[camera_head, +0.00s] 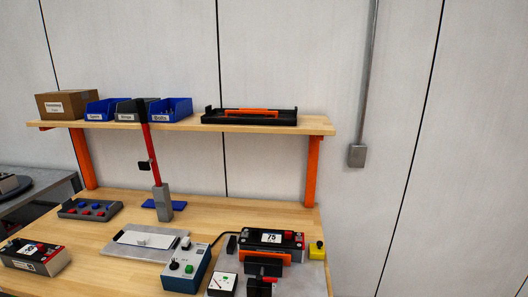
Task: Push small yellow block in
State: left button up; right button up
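A small yellow block (316,250) with a dark spot on top sits at the right end of a black battery module (266,239). It is near the right edge of the grey plate (312,280) under the module. From this angle I cannot tell whether the block touches the module or stands slightly apart. The module has an orange strip along its front, red parts on top and a white label reading 75. No arm or gripper of mine can be made out in the head view.
Black parts (263,266) stand in front of the module. A blue-grey control box (186,269) and small white meter (222,285) stand left of them. A red-handled tool (151,150) stands upright in a grey holder (163,203). A shelf (318,124) with bins spans the back.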

aim_at(316, 251)
jog(key=k, duration=0.55)
jog(key=z, duration=0.3)
jog(key=i, duration=1.5)
jog(key=u, duration=0.55)
